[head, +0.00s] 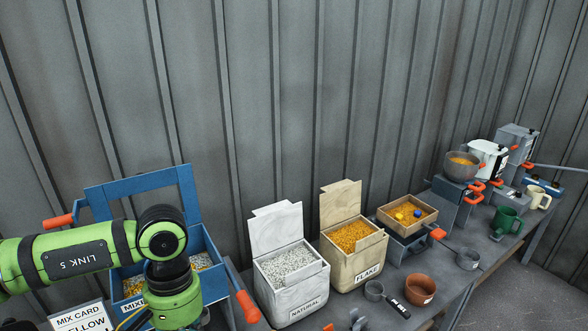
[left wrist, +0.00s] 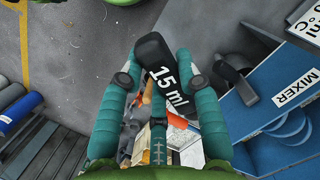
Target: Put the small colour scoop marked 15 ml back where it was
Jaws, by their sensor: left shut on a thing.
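In the left wrist view, the scoop marked 15 ml (left wrist: 168,82) shows its black handle with white lettering between the teal fingers of my left gripper (left wrist: 158,72). The gripper is shut on this handle. The scoop's bowl is not clearly visible. In the head view my green left arm reaches in front of the blue mixer box (head: 212,246); its fingers and the scoop are out of sight there. My right gripper is in neither view. A grey measuring cup with a black handle (head: 374,290) lies on the bench, its marking too small to read.
The white NATURAL bin (head: 296,293) and beige FLAKE bin (head: 358,264) stand right of the mixer. A brown bowl (head: 420,289) and another small cup (head: 357,318) are near the front edge. A wooden tray (head: 408,229), pots and mugs stand further right. A corrugated wall closes the back.

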